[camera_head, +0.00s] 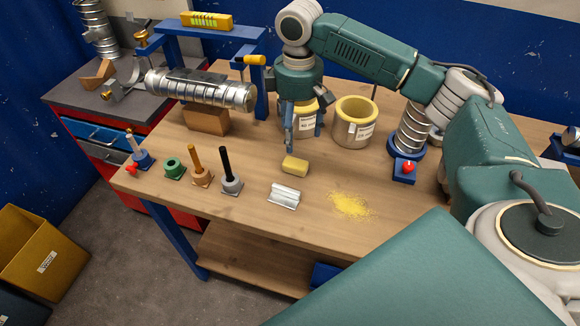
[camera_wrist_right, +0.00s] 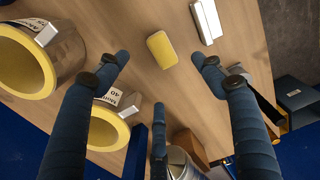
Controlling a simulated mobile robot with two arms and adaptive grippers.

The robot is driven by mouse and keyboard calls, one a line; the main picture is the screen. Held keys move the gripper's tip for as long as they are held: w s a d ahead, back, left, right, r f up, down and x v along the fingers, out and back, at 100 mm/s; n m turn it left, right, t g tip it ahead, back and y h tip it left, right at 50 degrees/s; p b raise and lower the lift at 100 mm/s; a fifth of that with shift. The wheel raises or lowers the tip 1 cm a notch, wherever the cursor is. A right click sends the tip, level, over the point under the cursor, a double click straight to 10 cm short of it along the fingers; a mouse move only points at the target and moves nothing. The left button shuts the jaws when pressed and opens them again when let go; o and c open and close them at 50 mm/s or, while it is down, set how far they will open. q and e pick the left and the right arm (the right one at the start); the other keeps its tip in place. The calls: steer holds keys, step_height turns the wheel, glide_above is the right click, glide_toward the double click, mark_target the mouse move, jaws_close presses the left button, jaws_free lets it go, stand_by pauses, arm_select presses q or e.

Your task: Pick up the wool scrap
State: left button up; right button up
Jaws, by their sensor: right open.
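The wool scrap, a small yellow block (camera_head: 295,165), lies on the wooden workbench (camera_head: 245,215). It also shows near the top middle of the right wrist view (camera_wrist_right: 161,49). My right gripper (camera_head: 302,145) points down just above and behind the scrap, its blue fingers apart and empty. In the right wrist view its fingers (camera_wrist_right: 160,65) are spread wide, with the scrap beyond them and between the two outer tips. My left gripper is not in view.
Two yellow-rimmed pots (camera_head: 353,122) stand behind and beside my right gripper. A silver metal piece (camera_head: 284,195) lies in front of the scrap, and yellow powder (camera_head: 352,206) to its right. Several coloured stands (camera_head: 231,183) are at left. A spiral duct (camera_head: 205,90) rests behind.

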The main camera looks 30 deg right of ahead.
mark_target(297, 160)
steer(key=f, duration=0.1)
steer(key=w+f, duration=0.1)
steer(key=shift+w+f, duration=0.1)
steer(key=shift+f, duration=0.3)
step_height(297, 160, down, 2)
steer(key=shift+f+p, duration=0.25)
steer(key=shift+p, duration=0.15)
steer(key=shift+s+f, duration=0.3)
steer(key=shift+f, duration=0.25)
steer(key=shift+f+p, duration=0.3)
step_height(297, 160, down, 4)
steer(key=shift+s+d+r+p, duration=0.1)
steer(key=shift+s+p, duration=0.05)
steer(key=shift+p, duration=0.55)
steer(key=shift+f, duration=0.5)
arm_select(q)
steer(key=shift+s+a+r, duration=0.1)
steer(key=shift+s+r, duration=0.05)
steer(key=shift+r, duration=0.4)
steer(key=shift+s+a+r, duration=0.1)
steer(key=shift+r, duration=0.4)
arm_select(e)
steer(key=c, duration=1.1)
